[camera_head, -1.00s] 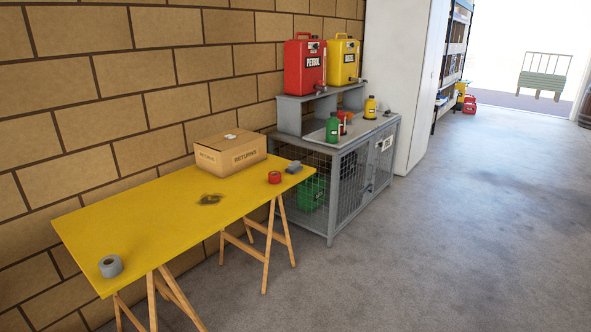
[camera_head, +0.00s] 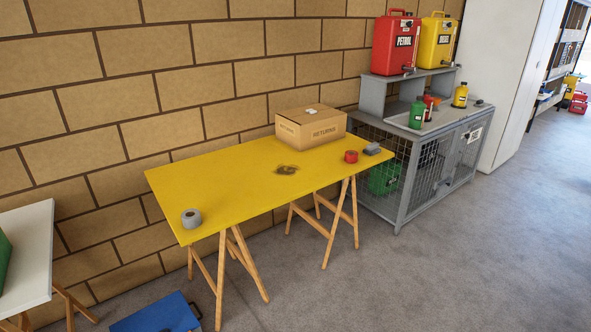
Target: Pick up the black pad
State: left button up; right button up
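No clearly black pad shows. On the yellow table (camera_head: 240,190), a small grey-blue block (camera_head: 372,148) lies at the right end; I cannot tell whether it is a pad. A roll of grey tape (camera_head: 191,218) lies at the near left corner. A red tape roll (camera_head: 351,156) lies beside the grey-blue block. Neither of my grippers is in view.
A cardboard returns box (camera_head: 310,138) stands at the table's back. A grey mesh cabinet (camera_head: 400,215) with cans and bottles stands to the right. A white table (camera_head: 28,250) and a blue box (camera_head: 158,318) are at lower left. The right floor is clear.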

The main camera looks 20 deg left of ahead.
aim_at(372, 149)
jog(key=i+z, duration=0.15)
jog(key=i, duration=0.6)
jog(key=i+j+z, duration=0.2)
jog(key=i, duration=0.55)
